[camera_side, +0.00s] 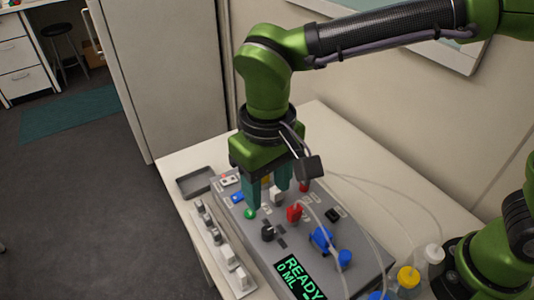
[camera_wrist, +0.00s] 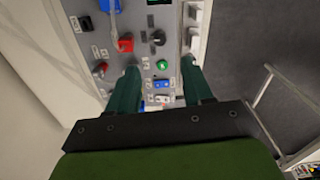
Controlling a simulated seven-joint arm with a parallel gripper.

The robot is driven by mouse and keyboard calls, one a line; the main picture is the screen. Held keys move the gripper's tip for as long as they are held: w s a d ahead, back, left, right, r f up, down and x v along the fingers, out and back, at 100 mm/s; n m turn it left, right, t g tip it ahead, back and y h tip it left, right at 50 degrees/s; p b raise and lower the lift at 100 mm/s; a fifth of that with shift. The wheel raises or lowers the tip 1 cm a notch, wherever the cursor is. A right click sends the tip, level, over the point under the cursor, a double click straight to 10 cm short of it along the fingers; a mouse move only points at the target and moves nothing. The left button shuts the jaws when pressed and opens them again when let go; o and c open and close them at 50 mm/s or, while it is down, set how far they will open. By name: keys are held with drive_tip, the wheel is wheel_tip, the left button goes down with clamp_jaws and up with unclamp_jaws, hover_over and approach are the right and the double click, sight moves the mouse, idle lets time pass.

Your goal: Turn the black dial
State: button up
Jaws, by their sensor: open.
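The black dial (camera_side: 268,233) is a small round knob on the top face of the grey control box (camera_side: 356,273). It also shows in the wrist view (camera_wrist: 157,37), beyond the green button and between the lines of my fingers. My gripper (camera_side: 268,197) points down over the far part of the box, with its teal fingers apart and nothing held between them. In the wrist view my gripper (camera_wrist: 160,76) has its fingertips on either side of the green button (camera_wrist: 162,64). The dial is apart from the fingers, towards the display side. I cannot tell the exact fingertip height.
A red knob (camera_side: 294,213) and a blue valve (camera_side: 320,238) stand up to the right of the dial. The lit display (camera_side: 300,280) reads READY, 0 ML. A white strip with switches (camera_side: 222,250) lies left of the box. Capped bottles (camera_side: 407,277) and thin tubes are at right.

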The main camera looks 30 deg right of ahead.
sight(268, 230)
wheel_tip(268, 230, down, 11)
drive_tip(key=shift+f, duration=0.2)
drive_tip(key=shift+c, duration=0.5)
clamp_jaws()
